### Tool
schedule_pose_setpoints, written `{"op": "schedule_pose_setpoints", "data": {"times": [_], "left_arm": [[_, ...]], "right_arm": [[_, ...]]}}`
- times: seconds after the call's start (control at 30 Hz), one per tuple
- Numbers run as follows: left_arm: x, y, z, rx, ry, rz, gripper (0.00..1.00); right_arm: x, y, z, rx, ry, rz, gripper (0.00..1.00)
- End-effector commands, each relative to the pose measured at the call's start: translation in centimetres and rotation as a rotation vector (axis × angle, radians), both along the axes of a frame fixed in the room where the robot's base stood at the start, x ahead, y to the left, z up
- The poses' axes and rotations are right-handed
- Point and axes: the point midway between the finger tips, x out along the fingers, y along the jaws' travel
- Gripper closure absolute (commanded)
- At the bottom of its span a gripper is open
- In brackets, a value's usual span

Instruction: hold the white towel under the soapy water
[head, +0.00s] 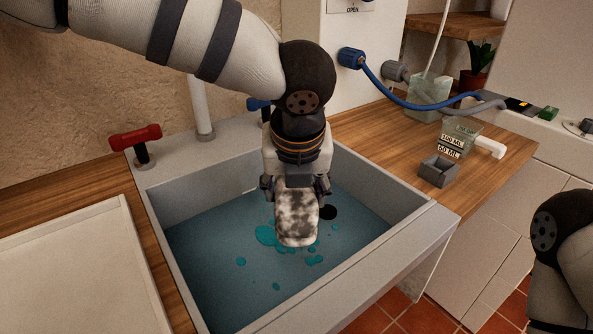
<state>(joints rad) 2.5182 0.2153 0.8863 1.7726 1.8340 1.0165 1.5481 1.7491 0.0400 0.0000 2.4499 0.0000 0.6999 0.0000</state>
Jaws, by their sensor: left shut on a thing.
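The towel (296,217) is white with dark grey blotches and hangs from my left gripper (296,187), which is shut on its upper end. The gripper points down over the middle of the sink (170,178). The sink holds blue-green soapy water (215,270) with brighter teal patches around the towel. The towel's lower end is at or just above the water; I cannot tell if it touches. Of my right arm, only a link shows at the right edge; its gripper is out of view.
A red tap handle (135,137) stands at the sink's back left corner. A white tray (75,275) lies on the left.

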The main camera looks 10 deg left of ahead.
Motion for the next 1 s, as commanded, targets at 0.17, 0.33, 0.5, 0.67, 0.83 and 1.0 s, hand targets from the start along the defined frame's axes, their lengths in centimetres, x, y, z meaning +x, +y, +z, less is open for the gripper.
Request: {"op": "schedule_pose_setpoints", "data": {"times": [0.17,0.33,0.5,0.67,0.83,1.0], "left_arm": [[0.0,-0.1,-1.5,0.0,-0.005,-0.003,0.74],[0.0,-0.1,-3.3,0.0,-0.005,-0.003,0.74],[-0.1,-0.1,-5.1,0.0,-0.004,-0.003,0.74],[0.0,-0.1,-6.8,0.0,-0.004,-0.003,0.74],[0.0,-0.1,-8.6,0.0,-0.004,-0.003,0.74],[-0.1,-0.1,-10.4,0.0,-0.003,-0.003,0.74]], "right_arm": [[0.1,0.0,0.0,0.0,-0.002,0.0,0.19],[-0.1,0.0,-0.1,0.0,0.005,0.0,0.19],[-0.3,0.0,-0.3,0.0,0.012,0.0,0.19],[-0.6,0.0,-0.6,0.0,0.021,0.0,0.19],[-0.9,0.0,-0.9,0.0,0.032,0.0,0.19],[-1.2,0.0,-1.2,0.0,0.043,0.0,0.19]]}}
